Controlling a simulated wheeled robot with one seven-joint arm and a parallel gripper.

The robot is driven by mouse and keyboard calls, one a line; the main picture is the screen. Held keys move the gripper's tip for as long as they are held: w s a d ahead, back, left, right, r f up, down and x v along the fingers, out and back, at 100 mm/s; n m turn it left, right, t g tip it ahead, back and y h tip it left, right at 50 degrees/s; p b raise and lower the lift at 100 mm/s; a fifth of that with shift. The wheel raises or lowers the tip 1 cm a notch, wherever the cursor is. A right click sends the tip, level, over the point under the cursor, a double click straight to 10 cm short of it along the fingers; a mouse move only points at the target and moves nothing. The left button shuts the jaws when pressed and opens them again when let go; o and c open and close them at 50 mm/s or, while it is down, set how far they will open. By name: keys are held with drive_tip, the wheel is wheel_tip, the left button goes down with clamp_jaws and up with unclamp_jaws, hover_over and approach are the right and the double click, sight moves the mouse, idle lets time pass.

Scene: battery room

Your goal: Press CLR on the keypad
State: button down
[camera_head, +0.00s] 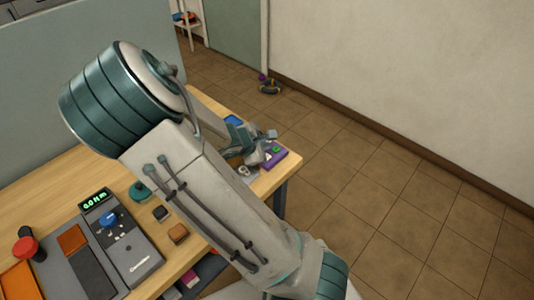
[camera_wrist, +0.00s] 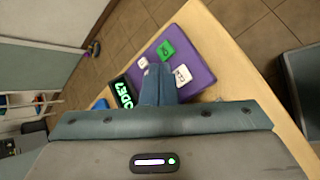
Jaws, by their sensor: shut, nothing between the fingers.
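The purple keypad (camera_wrist: 196,50) lies at the table's far right corner; it also shows in the head view (camera_head: 279,160), partly behind my arm. In the wrist view it has a green key (camera_wrist: 166,50), a white key with dark marks (camera_wrist: 182,75) and a smaller white key (camera_wrist: 143,63). I cannot read clearly which key says CLR. A dark display with green letters (camera_wrist: 124,92) sits at its left side. My gripper (camera_wrist: 158,70) is shut and empty, its fingertips over the keypad between the white keys. Whether they touch it I cannot tell. The fingers hide part of the keypad.
A grey meter with a green display (camera_head: 130,245) stands on the wooden table, front left. A brown block (camera_head: 178,233), a black block (camera_head: 160,213) and a teal round piece (camera_head: 139,191) lie near it. A red knob (camera_head: 27,247) is at far left.

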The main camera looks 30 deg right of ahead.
wheel_tip(320, 180, up, 4)
drive_tip(key=shift+f+p, duration=0.25)
drive_tip(key=shift+p, duration=0.85)
drive_tip(key=s+a+r+m+y, duration=0.4)
drive_tip(key=s+a+r+m, duration=0.2)
drive_tip(key=s+r+m, duration=0.1)
drive_tip(key=s+a+r+m+y, duration=0.4)
drive_tip(key=s+a+r+m, duration=0.2)
drive_tip(key=s+r, duration=0.4)
drive_tip(key=shift+s+a+r+m, duration=0.3)
drive_tip(key=shift+s+m, duration=0.3)
drive_tip(key=shift+s, duration=0.3)
idle(0.4)
